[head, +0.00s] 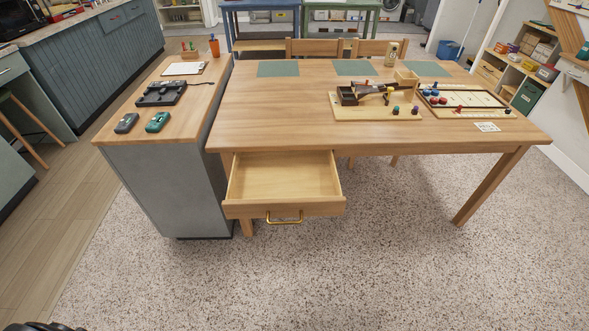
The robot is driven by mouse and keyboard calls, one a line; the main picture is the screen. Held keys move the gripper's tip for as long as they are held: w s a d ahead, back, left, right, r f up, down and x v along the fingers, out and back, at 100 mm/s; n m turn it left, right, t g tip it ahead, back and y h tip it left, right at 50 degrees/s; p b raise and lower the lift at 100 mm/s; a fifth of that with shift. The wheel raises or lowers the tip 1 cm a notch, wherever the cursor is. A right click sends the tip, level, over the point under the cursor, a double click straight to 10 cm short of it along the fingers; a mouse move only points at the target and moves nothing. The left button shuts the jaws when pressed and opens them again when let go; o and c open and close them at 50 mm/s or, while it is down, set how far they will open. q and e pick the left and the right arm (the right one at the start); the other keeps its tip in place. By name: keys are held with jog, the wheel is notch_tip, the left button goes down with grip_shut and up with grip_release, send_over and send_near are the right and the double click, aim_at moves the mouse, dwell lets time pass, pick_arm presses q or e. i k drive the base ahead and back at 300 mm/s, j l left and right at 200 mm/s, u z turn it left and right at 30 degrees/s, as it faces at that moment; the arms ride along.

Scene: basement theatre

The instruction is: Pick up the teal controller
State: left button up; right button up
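The teal controller (158,122) lies on the wooden top of the grey side cabinet (190,132), near its front edge, in the left part of the head view. A dark grey controller (126,123) of similar shape lies just left of it, with a small gap between them. Neither of my grippers can be made out in the head view. Nothing touches the teal controller from above.
A black tray-like device (160,93) sits behind the controllers, with a clipboard (184,68) and orange cup (214,46) farther back. The wooden table (270,115) adjoins the cabinet. Its empty drawer (285,180) stands open toward me. The speckled floor in front is clear.

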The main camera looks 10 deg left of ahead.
aim_at(161, 118)
jog(key=u, duration=1.4)
jog(key=i+j+z, duration=0.4)
jog(key=j, duration=0.25)
jog(key=i+j+z, duration=0.4)
jog(key=j, duration=0.45)
jog(key=i+l, duration=0.05)
